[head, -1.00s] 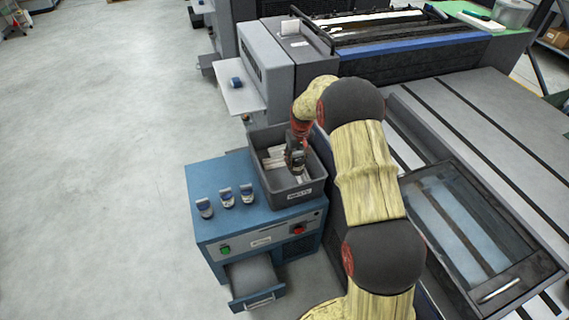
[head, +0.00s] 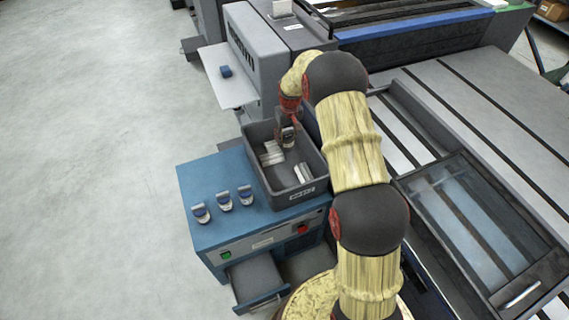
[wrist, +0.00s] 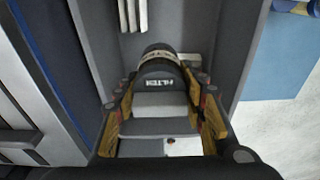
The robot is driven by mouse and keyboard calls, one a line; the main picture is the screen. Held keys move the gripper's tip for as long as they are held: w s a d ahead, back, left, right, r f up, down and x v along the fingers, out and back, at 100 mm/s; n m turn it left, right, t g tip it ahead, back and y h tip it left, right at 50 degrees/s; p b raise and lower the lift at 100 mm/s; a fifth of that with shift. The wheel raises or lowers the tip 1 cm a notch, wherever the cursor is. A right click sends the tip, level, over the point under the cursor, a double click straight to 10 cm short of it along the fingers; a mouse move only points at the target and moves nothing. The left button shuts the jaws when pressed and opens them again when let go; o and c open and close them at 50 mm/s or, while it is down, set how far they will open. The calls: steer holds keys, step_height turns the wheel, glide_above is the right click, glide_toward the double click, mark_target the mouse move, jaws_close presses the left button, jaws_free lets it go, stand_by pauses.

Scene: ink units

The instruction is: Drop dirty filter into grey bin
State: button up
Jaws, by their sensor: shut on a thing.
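The grey bin (head: 274,196) stands on the blue cabinet, with a label on its front wall. Several pale strip-like pieces (head: 271,153) lie on its floor. My gripper (head: 288,140) is over the back part of the bin. In the wrist view my gripper (wrist: 163,98) is shut on a filter (wrist: 158,80), a dark, rounded piece with a pale band and printed lettering, held between both fingers. Bin walls rise on both sides of it there. The fingers hide the filter's sides, and I cannot tell its height above the bin floor.
Three small blue-and-white filters (head: 224,201) stand in a row on the blue cabinet (head: 210,178), left of the bin. A drawer (head: 258,280) is pulled out at the cabinet's front. A large printing machine (head: 470,105) fills the right. A blue item (head: 226,71) lies on a white shelf behind.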

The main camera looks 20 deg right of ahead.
mark_target(288, 130)
steer(key=shift+f+b, duration=0.9)
steer(key=shift+f, duration=1)
steer(key=o, duration=1.3)
steer(key=r, duration=0.4)
steer(key=s+r, duration=0.1)
steer(key=r, duration=0.7)
steer(key=shift+s, duration=0.25)
